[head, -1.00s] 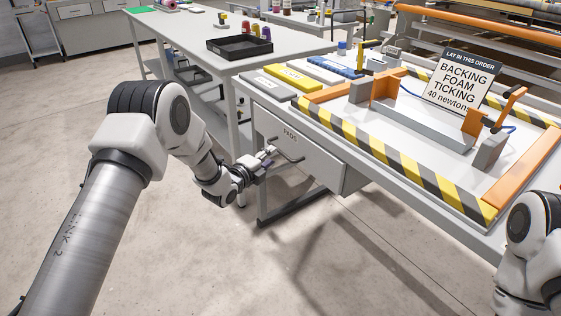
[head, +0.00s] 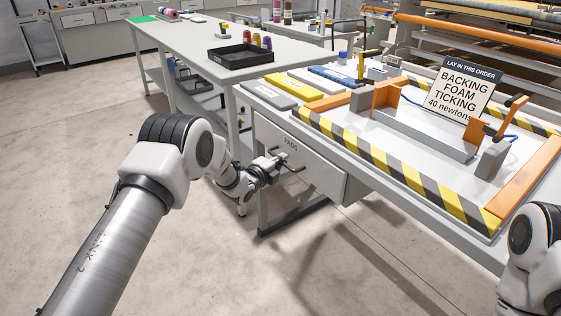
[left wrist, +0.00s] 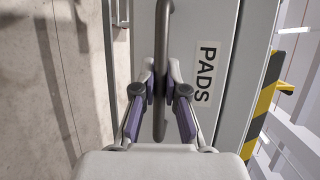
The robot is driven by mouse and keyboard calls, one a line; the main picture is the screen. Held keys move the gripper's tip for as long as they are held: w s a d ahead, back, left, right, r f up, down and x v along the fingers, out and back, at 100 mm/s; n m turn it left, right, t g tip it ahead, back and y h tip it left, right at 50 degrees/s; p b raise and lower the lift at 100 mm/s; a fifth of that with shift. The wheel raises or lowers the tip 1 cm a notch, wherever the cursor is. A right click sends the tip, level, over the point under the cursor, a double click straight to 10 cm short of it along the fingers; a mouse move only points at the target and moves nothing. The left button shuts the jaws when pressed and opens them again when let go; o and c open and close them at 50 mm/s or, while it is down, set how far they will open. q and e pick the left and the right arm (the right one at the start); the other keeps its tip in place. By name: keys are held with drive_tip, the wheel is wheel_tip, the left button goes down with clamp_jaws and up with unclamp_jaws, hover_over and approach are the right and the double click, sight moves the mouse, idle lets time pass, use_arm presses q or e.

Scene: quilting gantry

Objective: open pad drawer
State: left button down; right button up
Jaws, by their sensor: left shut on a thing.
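The pad drawer (head: 318,170) is a light grey front with a "PADS" label, under the left end of the white gantry table. Its dark bar handle (head: 297,167) stands out from the front. My left gripper (head: 279,164) is at this handle and shut on it. In the left wrist view the two purple-padded fingers (left wrist: 159,92) press on both sides of the handle bar (left wrist: 163,45), with the drawer front (left wrist: 207,25) behind. I cannot tell any gap between drawer and cabinet. My right arm shows at the right edge; its gripper is out of frame.
On the table are a striped frame (head: 415,185), a sign (head: 461,90), and grey, yellow (head: 293,84) and blue pads. A side table (head: 190,45) with a black tray (head: 240,57) stands behind my left arm. The floor before the drawer is clear.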

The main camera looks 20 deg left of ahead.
use_arm(q)
drive_tip(key=shift+s+a, duration=0.1)
drive_tip(key=s+a+p, duration=1)
drive_tip(key=s+a, duration=0.5)
drive_tip(key=s, duration=0.5)
drive_tip(key=shift+a, duration=0.3)
drive_tip(key=c, duration=1.2)
unclamp_jaws()
drive_tip(key=v, duration=1.2)
